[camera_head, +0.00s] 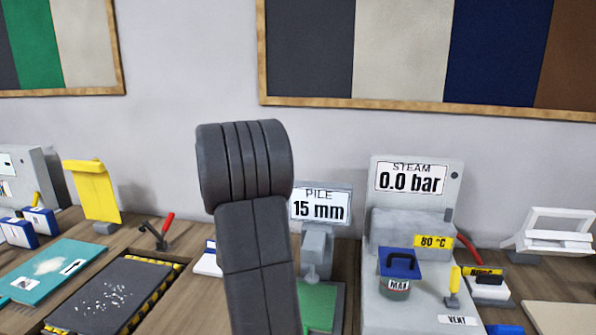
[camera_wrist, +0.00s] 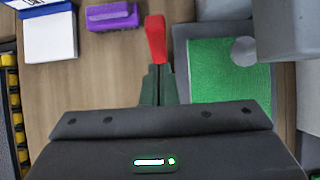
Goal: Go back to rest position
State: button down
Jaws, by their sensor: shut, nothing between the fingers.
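My gripper (camera_wrist: 157,85) shows at the middle of the wrist view, its two dark fingers together with nothing held between them. It is above the wooden bench (camera_wrist: 110,75). A red handle (camera_wrist: 155,40) shows just beyond the fingertips; I cannot tell whether they touch it. In the head view, my dark arm rises in the middle and the gripper cannot be made out.
The pile gauge (camera_head: 320,206) and steam unit (camera_head: 415,190) stand right of my arm. A dark tray (camera_head: 105,295) lies left.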

jog(key=shift+s+a+b, duration=0.15)
jog(key=shift+s+b, duration=0.3)
jog(key=shift+s, duration=0.55)
